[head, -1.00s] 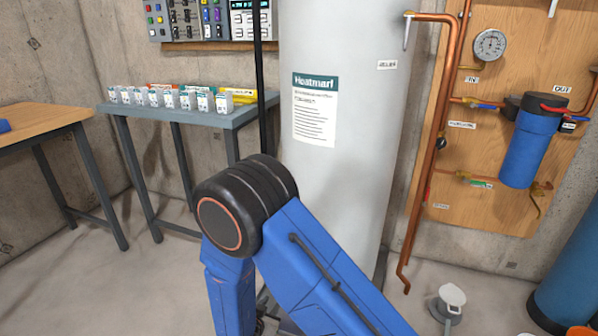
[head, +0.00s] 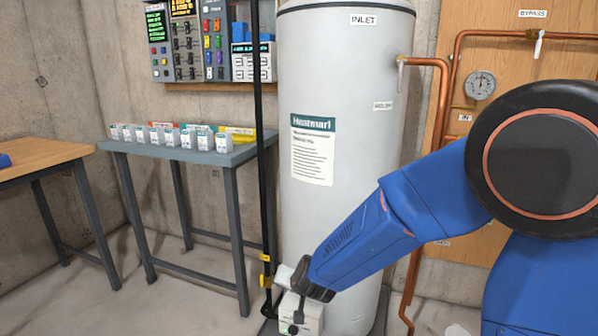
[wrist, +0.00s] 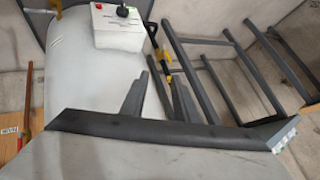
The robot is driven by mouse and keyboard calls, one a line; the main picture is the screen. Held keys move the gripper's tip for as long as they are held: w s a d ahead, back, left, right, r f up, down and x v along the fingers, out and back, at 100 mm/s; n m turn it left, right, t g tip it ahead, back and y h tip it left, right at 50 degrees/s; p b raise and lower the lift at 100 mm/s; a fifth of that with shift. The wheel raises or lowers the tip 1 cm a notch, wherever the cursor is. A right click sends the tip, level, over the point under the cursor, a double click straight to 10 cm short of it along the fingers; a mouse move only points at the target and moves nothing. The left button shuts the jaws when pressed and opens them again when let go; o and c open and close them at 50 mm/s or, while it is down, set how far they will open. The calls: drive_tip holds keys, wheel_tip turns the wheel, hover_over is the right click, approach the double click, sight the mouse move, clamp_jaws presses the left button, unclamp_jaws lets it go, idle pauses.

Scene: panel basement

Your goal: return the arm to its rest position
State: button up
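My arm (head: 440,200) is blue, with a large black joint at the right of the head view. Its forearm slopes down and left, ending in front of the base of the grey water heater (head: 345,210). My gripper (wrist: 161,76) shows in the wrist view as two dark fingers, apart, with nothing seen between them. In the head view its fingers cannot be made out. The heater also fills the left of the wrist view (wrist: 70,70). A white control box (head: 301,314) with a dark knob sits low on the heater, just below the arm's end; it also shows in the wrist view (wrist: 118,28).
A grey table (head: 215,156) with several small boxes stands left of the heater, and a wooden-topped bench (head: 40,152) farther left. A black pipe (head: 262,180) with yellow fittings runs beside the heater. Copper pipes (head: 440,110) and a gauge are at right. Open floor lies at lower left.

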drive_tip(key=s+d+r+n+g, duration=0.1)
drive_tip(key=s+d+r+n, duration=0.1)
drive_tip(key=s+d+r, duration=0.65)
drive_tip(key=s+d+r+n+g, duration=0.1)
drive_tip(key=s+d+r, duration=0.5)
drive_tip(key=s+d, duration=0.6)
drive_tip(key=s+d+g+h, duration=0.1)
drive_tip(key=s+d+h, duration=0.2)
drive_tip(key=s+d, duration=0.7)
drive_tip(key=shift+s+d+r+h, duration=0.25)
drive_tip(key=shift+d+r+h, duration=0.05)
drive_tip(key=shift+d, duration=0.5)
